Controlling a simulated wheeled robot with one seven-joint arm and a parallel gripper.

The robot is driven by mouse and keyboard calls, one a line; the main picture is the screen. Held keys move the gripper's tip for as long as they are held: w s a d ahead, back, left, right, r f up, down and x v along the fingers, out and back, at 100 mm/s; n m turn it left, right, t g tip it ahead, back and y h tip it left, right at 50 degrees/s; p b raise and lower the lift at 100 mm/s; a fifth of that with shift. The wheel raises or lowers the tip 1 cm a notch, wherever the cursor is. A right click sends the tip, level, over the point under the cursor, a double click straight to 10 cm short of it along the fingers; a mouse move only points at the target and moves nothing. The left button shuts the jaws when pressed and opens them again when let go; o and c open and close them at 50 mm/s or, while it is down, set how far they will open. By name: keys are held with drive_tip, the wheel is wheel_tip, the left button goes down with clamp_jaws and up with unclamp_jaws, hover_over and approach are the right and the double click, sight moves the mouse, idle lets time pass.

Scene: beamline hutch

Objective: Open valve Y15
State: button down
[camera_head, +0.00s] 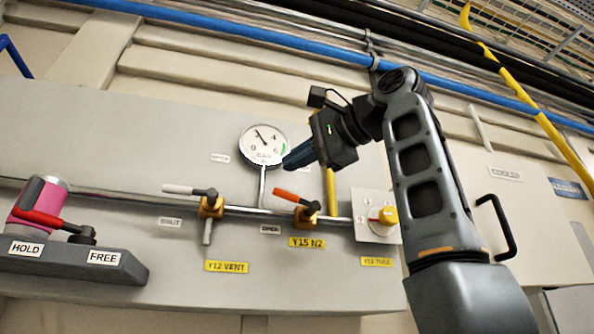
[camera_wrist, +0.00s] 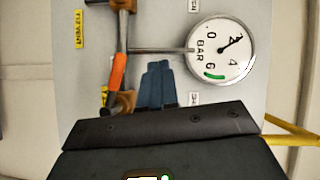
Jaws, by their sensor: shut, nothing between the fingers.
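Valve Y15 (camera_head: 306,214) is a brass body on the horizontal pipe, above a yellow label "Y15 N2" (camera_head: 307,243). Its orange lever handle (camera_head: 291,196) points left, roughly along the pipe. In the wrist view the orange handle (camera_wrist: 118,72) shows left of the fingers. My gripper (camera_head: 287,165) is shut and empty, with its blue fingertips above the handle and beside the gauge's lower right edge. In the wrist view my gripper (camera_wrist: 158,68) appears apart from the handle. A small label (camera_head: 270,229) sits left of the valve, its text hard to read.
A round pressure gauge (camera_head: 263,144) stands close to the fingertips. Valve Y12 VENT (camera_head: 211,207) with a pale handle is to the left. A HOLD/FREE block (camera_head: 75,262) with a red lever is far left.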

drive_tip(key=s+d+r+b, duration=0.2)
drive_tip(key=s+d+r, duration=0.2)
drive_tip(key=s+r, duration=0.2)
drive_tip(key=shift+s, duration=0.85)
